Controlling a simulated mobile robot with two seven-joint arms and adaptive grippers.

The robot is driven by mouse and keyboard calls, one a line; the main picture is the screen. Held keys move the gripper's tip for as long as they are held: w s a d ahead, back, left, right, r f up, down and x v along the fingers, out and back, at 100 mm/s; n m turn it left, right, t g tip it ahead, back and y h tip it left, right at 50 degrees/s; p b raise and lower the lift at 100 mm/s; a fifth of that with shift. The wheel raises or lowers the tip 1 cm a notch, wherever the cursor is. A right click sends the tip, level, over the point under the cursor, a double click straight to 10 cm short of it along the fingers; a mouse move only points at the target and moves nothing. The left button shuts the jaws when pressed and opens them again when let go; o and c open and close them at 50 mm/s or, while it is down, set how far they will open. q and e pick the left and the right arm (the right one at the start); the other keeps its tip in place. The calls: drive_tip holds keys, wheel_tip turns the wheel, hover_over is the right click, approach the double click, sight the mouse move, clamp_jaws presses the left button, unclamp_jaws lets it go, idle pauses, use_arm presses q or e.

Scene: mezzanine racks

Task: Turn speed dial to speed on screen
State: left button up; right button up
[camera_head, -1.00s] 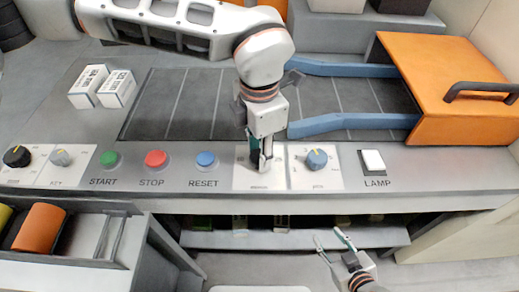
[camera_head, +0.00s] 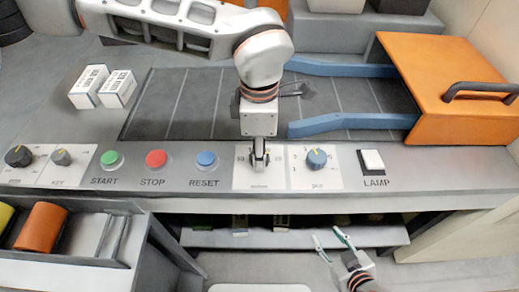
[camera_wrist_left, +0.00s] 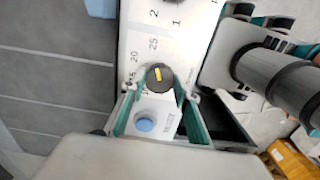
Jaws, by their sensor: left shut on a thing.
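The speed dial (camera_wrist_left: 160,77) is a dark round knob with a yellow pointer mark, on a white plate (camera_wrist_left: 137,60) with the numbers 15, 20 and 25. In the head view my left gripper (camera_head: 259,166) points down on this plate and hides most of the dial. In the left wrist view its teal-edged fingers (camera_wrist_left: 158,90) stand on both sides of the dial and are shut on it. My right gripper (camera_head: 331,240) is open and empty, in front of the console at lower right. I cannot make out a speed screen in either view.
STOP (camera_head: 156,159), START (camera_head: 112,160) and a lamp switch (camera_head: 372,161) share the console. An orange hood (camera_head: 440,70) stands over the belt.

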use_arm(q)
drive_tip(key=o, duration=1.1)
wheel_tip(320, 180, up, 12)
drive_tip(key=shift+s, duration=0.1)
idle(0.4)
